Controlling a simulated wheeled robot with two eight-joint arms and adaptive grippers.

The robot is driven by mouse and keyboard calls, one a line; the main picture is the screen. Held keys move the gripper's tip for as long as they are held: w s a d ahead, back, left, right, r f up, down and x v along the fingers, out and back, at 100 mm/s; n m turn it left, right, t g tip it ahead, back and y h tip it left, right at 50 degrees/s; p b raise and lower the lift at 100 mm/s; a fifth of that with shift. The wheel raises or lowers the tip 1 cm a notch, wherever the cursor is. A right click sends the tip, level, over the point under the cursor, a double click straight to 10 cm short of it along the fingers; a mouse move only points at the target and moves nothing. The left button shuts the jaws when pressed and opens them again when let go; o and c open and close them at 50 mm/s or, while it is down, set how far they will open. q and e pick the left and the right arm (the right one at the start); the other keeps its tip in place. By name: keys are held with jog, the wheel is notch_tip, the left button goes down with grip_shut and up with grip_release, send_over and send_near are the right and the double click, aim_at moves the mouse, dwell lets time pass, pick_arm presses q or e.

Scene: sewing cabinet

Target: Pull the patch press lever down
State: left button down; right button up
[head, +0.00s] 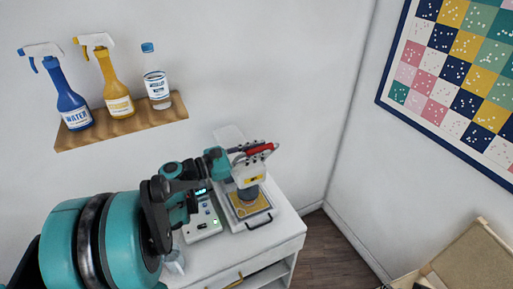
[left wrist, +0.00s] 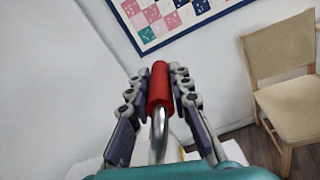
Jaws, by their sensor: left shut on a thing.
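The patch press (head: 249,171) stands on the white cabinet at the right of the head view, with a dark round head above a base plate (head: 266,217). A yellow patch (head: 249,207) lies on the plate, under the head. The red lever handle (head: 266,147) is at the top of the press, raised well above the plate. My left gripper (head: 258,151) is shut on the red handle. In the left wrist view the red handle (left wrist: 160,85) sits between the two fingers, with its bent metal rod (left wrist: 159,130) below. My right gripper is not in view.
A control box (head: 203,221) with a lit display stands left of the press. A wooden shelf (head: 125,122) on the wall holds two spray bottles and a clear bottle. A wooden chair (left wrist: 285,75) stands to the right. The air right of the press is clear.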

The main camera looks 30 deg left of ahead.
pick_arm(q)
jog(key=s+d+f+m+b, duration=0.2)
jog(key=d+f+m+b, duration=0.1)
jog(key=f+m+b, duration=0.2)
jog(key=s+d+f+m+b, duration=0.3)
jog(key=f+m+b, duration=0.3)
jog(key=f+b, duration=0.3)
jog(key=shift+d+f, duration=0.3)
jog(key=shift+f, duration=1.8)
jog(key=c, duration=1.4)
grip_release()
jog(key=shift+s, duration=0.1)
jog(key=shift+o, duration=0.2)
jog(key=shift+a, duration=0.1)
